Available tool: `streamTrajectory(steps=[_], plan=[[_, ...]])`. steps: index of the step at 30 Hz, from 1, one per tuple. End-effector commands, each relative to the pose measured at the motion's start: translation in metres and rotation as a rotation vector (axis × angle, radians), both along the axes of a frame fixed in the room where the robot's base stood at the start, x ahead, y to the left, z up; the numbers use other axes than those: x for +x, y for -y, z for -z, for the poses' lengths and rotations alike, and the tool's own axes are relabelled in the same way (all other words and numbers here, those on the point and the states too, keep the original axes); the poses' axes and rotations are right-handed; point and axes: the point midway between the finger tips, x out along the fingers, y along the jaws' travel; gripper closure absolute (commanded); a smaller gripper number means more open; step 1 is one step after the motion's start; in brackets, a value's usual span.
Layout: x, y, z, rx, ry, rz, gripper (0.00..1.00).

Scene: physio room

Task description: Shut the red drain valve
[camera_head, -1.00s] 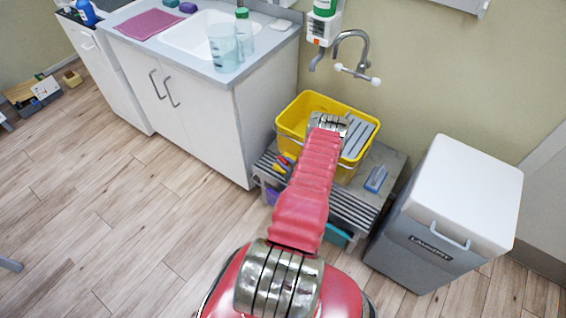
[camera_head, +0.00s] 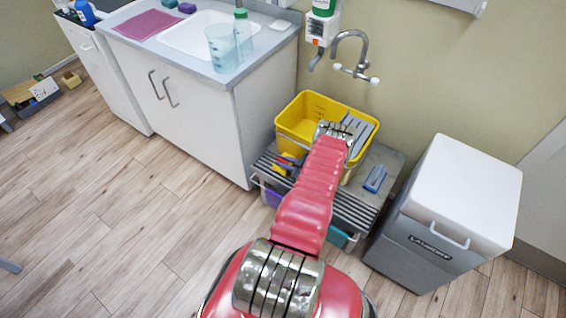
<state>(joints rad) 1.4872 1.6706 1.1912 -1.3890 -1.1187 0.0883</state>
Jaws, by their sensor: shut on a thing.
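The yellow bucket (camera_head: 296,118) stands on a low slatted rack with a grey wringer (camera_head: 366,138) at its right side. A small patch of red (camera_head: 291,155) shows low at the bucket's front left, beside dark and yellow parts; it may be the red drain valve, but it is too small to be sure. My red arm reaches over the rack, and its silver joint is in front of the bucket. The arm hides the middle of the bucket's front. I cannot make out my gripper's jaws, which are hidden behind the arm.
The slatted rack (camera_head: 352,206) holds a blue brush (camera_head: 375,179) at right and coloured items below. A grey laundry bin (camera_head: 425,240) with a white lid stands close at right. A white sink cabinet (camera_head: 205,120) stands at left.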

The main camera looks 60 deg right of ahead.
Motion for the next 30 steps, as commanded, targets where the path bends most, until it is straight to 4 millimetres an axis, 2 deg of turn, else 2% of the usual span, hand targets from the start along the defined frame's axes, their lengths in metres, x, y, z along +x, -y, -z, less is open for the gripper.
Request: streamTrajectory(steps=[1, 3, 4, 10, 22, 30], plan=[[-0.003, 0.008, -0.002, -0.011, -0.005, 0.013, 1.0], [-0.003, 0.008, -0.002, -0.011, -0.005, 0.013, 1.0], [-0.003, 0.008, -0.002, -0.011, -0.005, 0.013, 0.82], [-0.002, 0.006, -0.002, -0.008, -0.004, 0.009, 0.68], [-0.006, 0.002, -0.003, -0.004, -0.002, 0.005, 0.68], [-0.039, -0.005, -0.017, -0.005, -0.001, 0.007, 0.68]])
